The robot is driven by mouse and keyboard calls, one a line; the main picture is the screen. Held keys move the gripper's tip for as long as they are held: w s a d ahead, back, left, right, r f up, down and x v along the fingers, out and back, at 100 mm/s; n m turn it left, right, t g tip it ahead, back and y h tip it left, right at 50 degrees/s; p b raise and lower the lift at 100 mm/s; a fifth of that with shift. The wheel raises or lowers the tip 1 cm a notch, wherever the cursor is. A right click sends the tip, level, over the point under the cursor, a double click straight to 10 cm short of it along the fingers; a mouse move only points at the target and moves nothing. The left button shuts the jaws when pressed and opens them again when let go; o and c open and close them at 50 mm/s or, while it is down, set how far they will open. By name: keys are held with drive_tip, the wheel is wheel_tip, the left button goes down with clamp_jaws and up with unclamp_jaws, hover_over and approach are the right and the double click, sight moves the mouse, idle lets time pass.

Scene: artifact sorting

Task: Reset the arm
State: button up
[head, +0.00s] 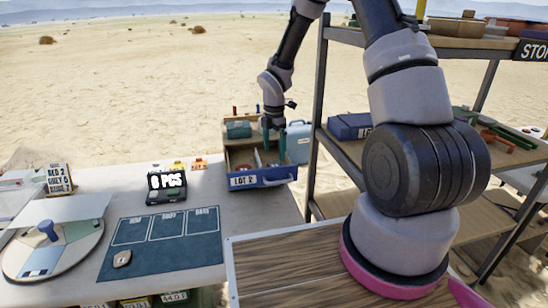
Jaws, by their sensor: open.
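My gripper (274,134) has teal fingers and points down over a blue-fronted drawer box (264,182) labelled LOT 2. The fingers are apart, with their tips above or just inside the open drawer, and I cannot tell whether they touch anything. Small pieces lie inside the drawer, partly hidden. My arm rises from a pink-ringed base at right and bends over to the box.
A dark mat (165,243) with three outlined fields holds a small tan piece (122,259). A counter reading 6 PCS (167,186) stands behind it. A round sectioned tray (53,247) is at left. A metal shelf (321,100) stands close on the right. A light-blue case (299,142) is beside the box.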

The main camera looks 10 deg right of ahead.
drive_tip(key=s+d+r+m+t, duration=0.1)
drive_tip(key=s+d+r+m, duration=0.2)
drive_tip(key=r, duration=0.6)
drive_tip(key=s+r+m+t, duration=0.1)
drive_tip(key=s+r+m, duration=0.2)
drive_tip(key=r+m, duration=0.35)
drive_tip(key=s+d+r+m+t, duration=0.1)
drive_tip(key=s+d+r+m, duration=0.15)
drive_tip(key=r, duration=0.75)
drive_tip(key=s+r+m+t+y, duration=0.1)
drive_tip(key=s+r+m+t, duration=0.1)
drive_tip(key=s+r+m, duration=0.3)
drive_tip(key=s+r+m+t+y, duration=0.1)
drive_tip(key=s+r+m+t, duration=0.1)
drive_tip(key=s+r+m, duration=0.4)
drive_tip(key=s+m, duration=0.3)
drive_tip(key=s, duration=0.3)
drive_tip(key=shift+m, duration=0.4)
drive_tip(key=shift+w+d, duration=0.1)
drive_tip(key=shift+d, duration=0.05)
